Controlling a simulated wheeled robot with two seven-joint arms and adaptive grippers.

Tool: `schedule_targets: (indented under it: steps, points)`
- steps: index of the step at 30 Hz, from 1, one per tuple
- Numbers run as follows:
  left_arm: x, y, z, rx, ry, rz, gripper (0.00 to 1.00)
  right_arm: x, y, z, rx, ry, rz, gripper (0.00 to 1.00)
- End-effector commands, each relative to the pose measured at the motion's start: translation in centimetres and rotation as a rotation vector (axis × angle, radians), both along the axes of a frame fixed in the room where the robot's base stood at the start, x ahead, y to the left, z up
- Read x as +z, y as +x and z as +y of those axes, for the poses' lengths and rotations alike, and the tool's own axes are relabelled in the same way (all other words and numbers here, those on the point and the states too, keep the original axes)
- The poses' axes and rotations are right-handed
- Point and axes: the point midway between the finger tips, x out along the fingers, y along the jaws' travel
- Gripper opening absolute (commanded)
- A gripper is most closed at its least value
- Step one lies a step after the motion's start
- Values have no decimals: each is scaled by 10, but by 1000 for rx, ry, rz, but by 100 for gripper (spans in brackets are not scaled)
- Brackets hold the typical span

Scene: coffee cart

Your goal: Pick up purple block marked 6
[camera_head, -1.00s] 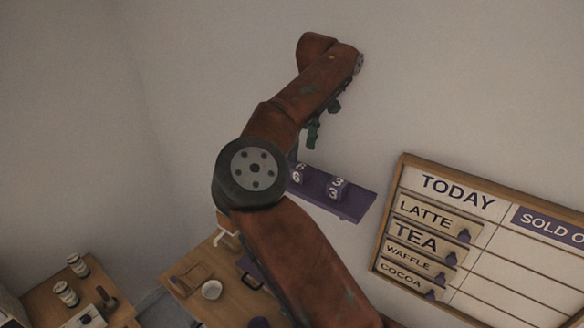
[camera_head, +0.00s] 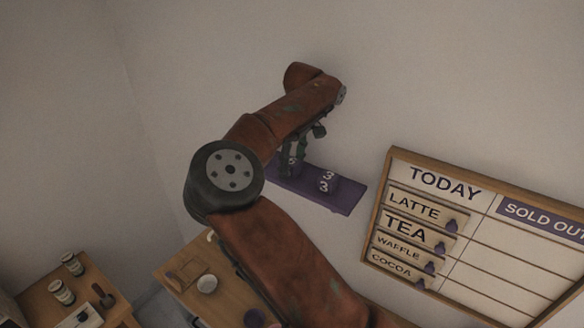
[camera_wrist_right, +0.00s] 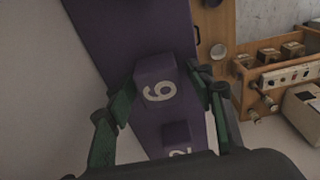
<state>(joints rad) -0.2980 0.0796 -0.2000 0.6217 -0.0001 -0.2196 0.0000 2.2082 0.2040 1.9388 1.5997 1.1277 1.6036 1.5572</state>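The purple block marked 6 (camera_wrist_right: 156,83) stands on a purple wall shelf (camera_head: 345,206). In the right wrist view it sits between the green fingers of my right gripper (camera_wrist_right: 160,90). The fingers are apart, one on each side, and I see no clear grip on the block. In the head view my right gripper (camera_head: 303,148) is at the shelf's left part and hides much of the block (camera_head: 289,165). My left gripper is not in view.
A framed menu board (camera_head: 470,240) hangs to the right of the shelf. Another wooden surface with jars (camera_head: 62,291) is at lower left. The wall above the shelf is bare.

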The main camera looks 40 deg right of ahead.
Motion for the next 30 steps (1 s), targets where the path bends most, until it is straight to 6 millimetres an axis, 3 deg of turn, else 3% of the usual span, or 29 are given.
schedule_targets:
  steps: [16,25,30]
  points:
    - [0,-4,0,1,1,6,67,0,0,0,-1,0,0,10]
    - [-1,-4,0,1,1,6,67,2,0,0,0,0,-1,8]
    - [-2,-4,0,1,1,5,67,13,1,-1,0,-1,-2,8]
